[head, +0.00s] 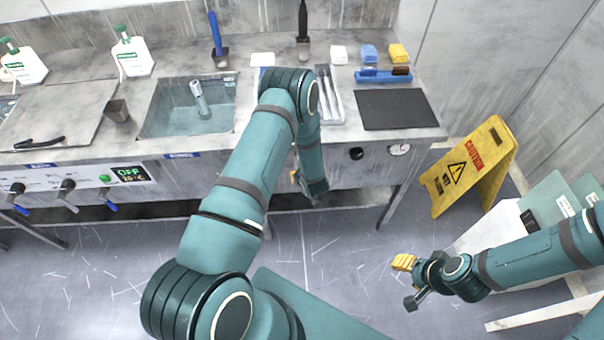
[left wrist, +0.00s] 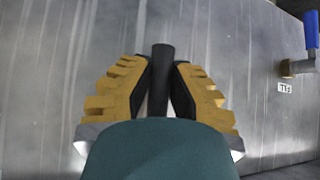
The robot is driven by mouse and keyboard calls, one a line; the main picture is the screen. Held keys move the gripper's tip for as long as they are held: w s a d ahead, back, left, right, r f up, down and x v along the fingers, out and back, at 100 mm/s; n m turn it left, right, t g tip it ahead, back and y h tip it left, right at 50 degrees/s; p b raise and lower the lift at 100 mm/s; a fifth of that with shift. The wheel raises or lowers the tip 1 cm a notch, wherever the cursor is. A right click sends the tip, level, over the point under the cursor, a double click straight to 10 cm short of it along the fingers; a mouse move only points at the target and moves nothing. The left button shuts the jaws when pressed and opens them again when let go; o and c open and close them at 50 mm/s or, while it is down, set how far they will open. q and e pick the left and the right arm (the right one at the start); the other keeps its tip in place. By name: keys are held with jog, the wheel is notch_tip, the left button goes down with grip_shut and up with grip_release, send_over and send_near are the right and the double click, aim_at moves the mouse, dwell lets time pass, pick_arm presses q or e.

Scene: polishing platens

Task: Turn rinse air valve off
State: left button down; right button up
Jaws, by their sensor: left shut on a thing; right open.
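My left gripper (left wrist: 162,85) is shut on a black cylindrical part (left wrist: 162,62) in front of a grey metal panel in the left wrist view. I cannot tell from its visible end whether this is the rinse air valve's handle. In the head view my left arm reaches to the bench front and hides most of that gripper; only a bit of yellow finger (head: 294,177) shows. A blue-handled valve (left wrist: 311,38) with a small white label is to the right in the left wrist view. My right gripper (head: 405,283) is open and empty above the floor, away from the bench.
The bench front (head: 338,172) carries a black knob (head: 357,153) and a gauge (head: 399,150) to the right of my left arm. A yellow wet-floor sign (head: 468,165) stands right of the bench. The middle floor is clear.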

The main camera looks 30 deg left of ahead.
pick_arm(q)
jog(key=shift+a, duration=0.2)
jog(key=c, duration=0.9)
grip_release()
jog(key=shift+o, duration=0.2)
jog(key=shift+d, duration=0.15)
jog(key=shift+s+d+r, duration=0.15)
jog(key=shift+r, duration=0.15)
jog(key=v, duration=1.1)
